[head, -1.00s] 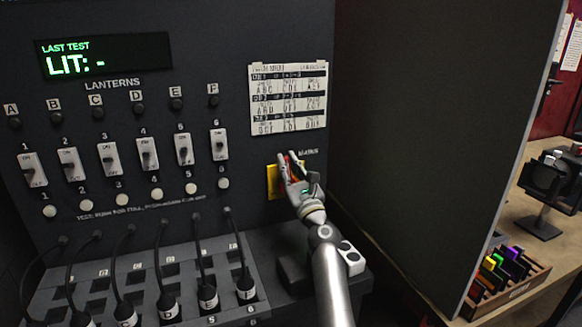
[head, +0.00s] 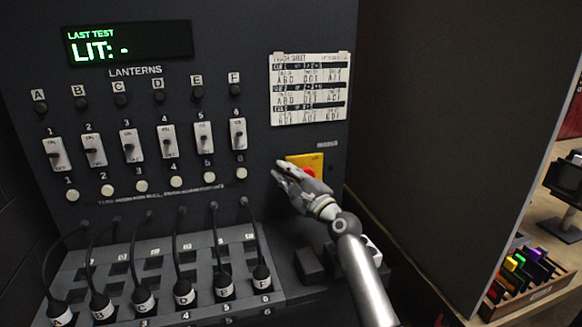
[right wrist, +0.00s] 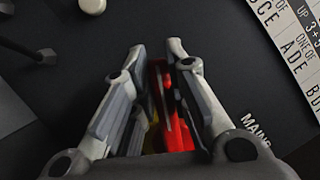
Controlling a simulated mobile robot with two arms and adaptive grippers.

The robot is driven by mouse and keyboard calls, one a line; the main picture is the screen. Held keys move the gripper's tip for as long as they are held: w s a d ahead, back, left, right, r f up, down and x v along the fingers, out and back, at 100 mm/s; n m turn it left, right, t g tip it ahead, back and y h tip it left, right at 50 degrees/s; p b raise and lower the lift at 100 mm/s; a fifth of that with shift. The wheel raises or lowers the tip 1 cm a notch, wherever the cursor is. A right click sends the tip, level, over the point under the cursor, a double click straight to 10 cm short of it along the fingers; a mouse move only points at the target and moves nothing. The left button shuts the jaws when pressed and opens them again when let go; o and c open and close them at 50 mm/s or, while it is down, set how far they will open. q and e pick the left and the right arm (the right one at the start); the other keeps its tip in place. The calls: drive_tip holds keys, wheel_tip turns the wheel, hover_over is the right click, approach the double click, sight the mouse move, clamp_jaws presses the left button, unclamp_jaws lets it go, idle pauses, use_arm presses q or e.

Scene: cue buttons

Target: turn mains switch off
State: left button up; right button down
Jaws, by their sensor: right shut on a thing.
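The mains switch is a red handle (head: 309,171) on a yellow plate (head: 317,160), at the right of the dark panel under the printed sheet. My right gripper (head: 283,169) is at the switch, its fingers pointing up and left and covering part of it. In the right wrist view the red handle (right wrist: 176,112) lies between the two fingers (right wrist: 157,52), close to the right-hand one, and the gripper is shut on it. The label beside it reads "MAINS" (right wrist: 256,130). My left gripper is not in view.
A row of lantern switches (head: 132,145) with white buttons fills the panel's left. Plugged cables (head: 183,270) stand in a sloped socket block below. The display (head: 130,43) reads "LIT: -". A dark partition (head: 450,110) rises at the right, with a coloured rack (head: 525,272) beyond.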

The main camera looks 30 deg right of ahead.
drive_tip(key=shift+w+a+f+n+g+y+p, duration=0.15)
drive_tip(key=shift+f+n+g+p, duration=0.2)
drive_tip(key=shift+f+n, duration=0.5)
drive_tip(key=shift+s+a+f+n+g+y+p, duration=0.2)
drive_tip(key=shift+f+n+g, duration=0.25)
drive_tip(key=shift+n, duration=0.75)
drive_tip(key=shift+w+a+f+n+g+h+p, duration=0.15)
drive_tip(key=shift+f+n+g+p, duration=0.2)
drive_tip(key=shift+f+n, duration=0.5)
drive_tip(key=shift+r, duration=0.15)
drive_tip(key=c, duration=1.4)
unclamp_jaws()
drive_tip(key=s, duration=0.4)
drive_tip(key=s+d, duration=0.1)
drive_tip(key=s, duration=0.3)
drive_tip(key=s+d, duration=0.1)
drive_tip(key=s, duration=0.3)
